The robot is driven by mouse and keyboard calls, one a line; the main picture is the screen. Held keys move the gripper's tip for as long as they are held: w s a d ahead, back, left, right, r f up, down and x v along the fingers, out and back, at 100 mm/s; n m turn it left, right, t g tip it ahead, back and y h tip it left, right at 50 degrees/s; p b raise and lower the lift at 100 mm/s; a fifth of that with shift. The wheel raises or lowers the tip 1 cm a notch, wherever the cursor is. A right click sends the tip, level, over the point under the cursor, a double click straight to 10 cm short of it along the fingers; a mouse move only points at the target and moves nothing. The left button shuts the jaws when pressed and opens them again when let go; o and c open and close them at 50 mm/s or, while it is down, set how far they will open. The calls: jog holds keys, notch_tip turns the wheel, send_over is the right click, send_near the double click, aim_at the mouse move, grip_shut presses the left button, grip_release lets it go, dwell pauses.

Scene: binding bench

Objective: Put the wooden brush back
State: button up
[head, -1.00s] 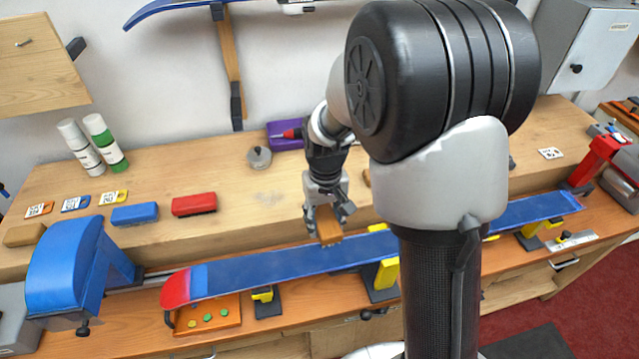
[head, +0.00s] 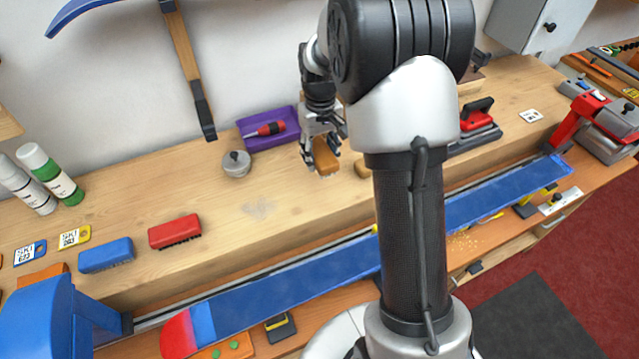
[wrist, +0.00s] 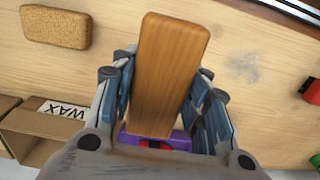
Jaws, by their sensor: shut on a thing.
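The wooden brush (head: 326,160) is a brown block with a smooth wooden back. My gripper (head: 322,152) is shut on it and holds it over the wooden bench shelf, right of the purple tray. In the wrist view the brush (wrist: 168,75) sits between the two fingers and points away from the palm. Its bristle side is hidden. I cannot tell whether its lower side touches the shelf.
A purple tray (head: 258,143) with a red screwdriver lies left of my gripper. A cork block (wrist: 55,26) lies near an open WAX box (wrist: 40,128). Red (head: 174,231) and blue (head: 106,255) brushes lie further left. A blue ski (head: 290,297) runs along the front.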

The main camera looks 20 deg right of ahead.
aim_at(320, 188)
notch_tip(320, 188, down, 10)
jog(key=shift+f+b, duration=0.2)
jog(key=shift+b, duration=0.95)
jog(key=shift+f, duration=0.15)
jog(key=o, duration=1.2)
